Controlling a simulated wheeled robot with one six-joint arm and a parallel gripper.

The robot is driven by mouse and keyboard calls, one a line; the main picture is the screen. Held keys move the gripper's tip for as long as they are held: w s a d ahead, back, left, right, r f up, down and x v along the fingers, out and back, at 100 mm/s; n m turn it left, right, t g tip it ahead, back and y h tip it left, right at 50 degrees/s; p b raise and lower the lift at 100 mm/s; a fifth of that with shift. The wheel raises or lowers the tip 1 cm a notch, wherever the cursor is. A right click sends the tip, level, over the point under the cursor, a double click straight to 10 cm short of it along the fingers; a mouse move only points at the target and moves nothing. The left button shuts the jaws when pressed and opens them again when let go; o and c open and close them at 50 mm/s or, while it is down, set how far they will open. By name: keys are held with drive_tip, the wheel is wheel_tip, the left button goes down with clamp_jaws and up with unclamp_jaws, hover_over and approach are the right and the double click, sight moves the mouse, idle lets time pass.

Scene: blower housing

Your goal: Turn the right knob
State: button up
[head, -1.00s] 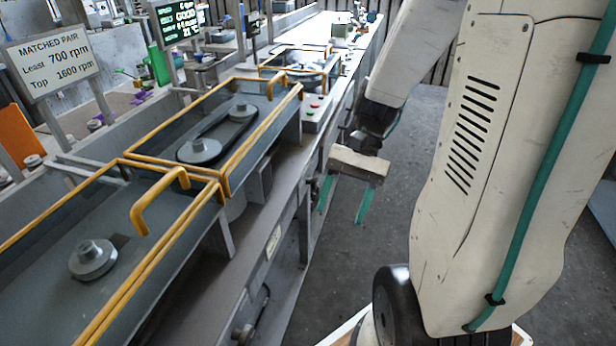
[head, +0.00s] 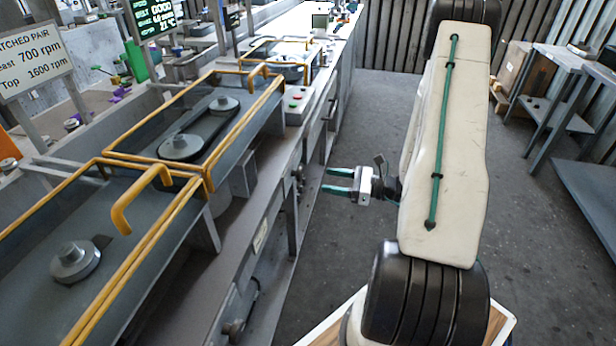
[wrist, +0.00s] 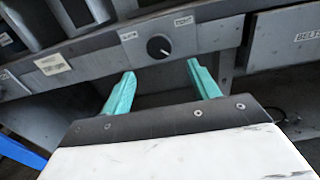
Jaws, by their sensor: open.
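A round black knob (wrist: 158,46) with a white pointer mark sits on the grey front panel in the wrist view, between two small labels. The pointer slants toward the lower right. My gripper (wrist: 160,70) is open and empty, its two green fingers pointing at the panel. The knob lies beyond the fingertips, roughly midway between them, apart from both. In the head view my gripper (head: 326,180) is level beside the bench front, fingers pointing left at dark fittings (head: 299,177) too small to make out. Only one knob shows clearly in the wrist view.
The bench (head: 270,215) runs along the left, with yellow-railed covers (head: 205,185) over pulleys. A lower fitting (head: 235,328) sticks out of its front. A "BELT" label (wrist: 307,35) is right of the knob. The floor (head: 350,270) beside the bench is clear.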

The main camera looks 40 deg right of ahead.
sight(302, 176)
drive_tip(key=x, duration=0.7)
drive_tip(key=shift+w+a+r, duration=0.1)
drive_tip(key=shift+w+a, duration=0.1)
drive_tip(key=shift+w, duration=0.1)
drive_tip(key=c, duration=1)
drive_tip(key=shift+o, duration=0.2)
